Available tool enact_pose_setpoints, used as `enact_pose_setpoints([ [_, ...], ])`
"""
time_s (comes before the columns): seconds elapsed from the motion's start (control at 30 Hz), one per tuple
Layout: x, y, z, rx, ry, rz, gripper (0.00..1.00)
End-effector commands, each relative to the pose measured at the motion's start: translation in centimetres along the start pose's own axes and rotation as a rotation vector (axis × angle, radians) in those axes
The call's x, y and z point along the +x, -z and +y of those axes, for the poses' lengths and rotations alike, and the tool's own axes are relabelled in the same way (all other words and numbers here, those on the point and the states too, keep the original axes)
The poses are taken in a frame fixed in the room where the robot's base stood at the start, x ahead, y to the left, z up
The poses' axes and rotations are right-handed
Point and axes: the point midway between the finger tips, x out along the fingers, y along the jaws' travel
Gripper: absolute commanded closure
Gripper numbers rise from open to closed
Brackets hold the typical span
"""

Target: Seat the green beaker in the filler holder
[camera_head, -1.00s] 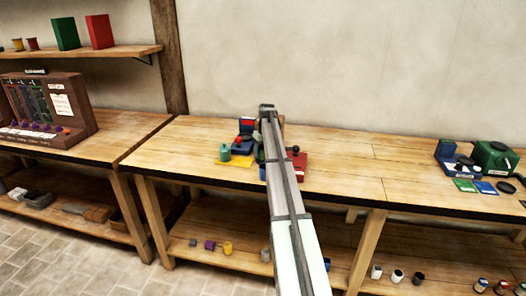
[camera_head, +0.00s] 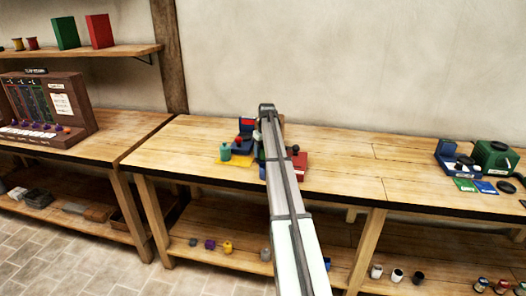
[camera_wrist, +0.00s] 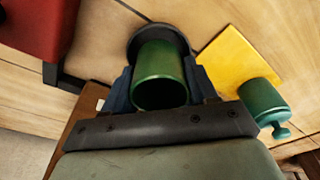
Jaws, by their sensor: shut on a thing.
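The green beaker (camera_wrist: 160,68) is between the two dark blue fingers of my gripper (camera_wrist: 162,88) in the wrist view, with its open mouth toward the camera. My gripper is shut on it. A dark round ring or disc (camera_wrist: 141,33), which may be the filler holder, shows just behind the beaker's far end. The beaker overlaps it, so I cannot tell whether the two touch.
A teal knobbed canister (camera_wrist: 262,100) stands on a yellow mat (camera_wrist: 228,58) to the right; it also shows in the head view (camera_head: 225,152). A red block (camera_wrist: 38,25) is at upper left. Green and blue devices (camera_head: 492,158) stand far right; the bench between (camera_head: 365,165) is clear.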

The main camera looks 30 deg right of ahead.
Motion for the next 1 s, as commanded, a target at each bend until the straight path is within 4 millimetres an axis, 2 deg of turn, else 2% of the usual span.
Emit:
enact_pose_setpoints([
  [0.57, 0.84, -0.12, 0.0, 0.0, 0.0, 0.0, 0.77],
  [0.6, 0.87, -0.12, 0.0, 0.0, 0.0, 0.001, 0.42],
  [0.7, 0.85, -0.11, 0.0, 0.0, 0.0, 0.001, 0.32],
  [1.0, 0.73, -0.13, 0.0, 0.0, 0.0, 0.0, 0.32],
])
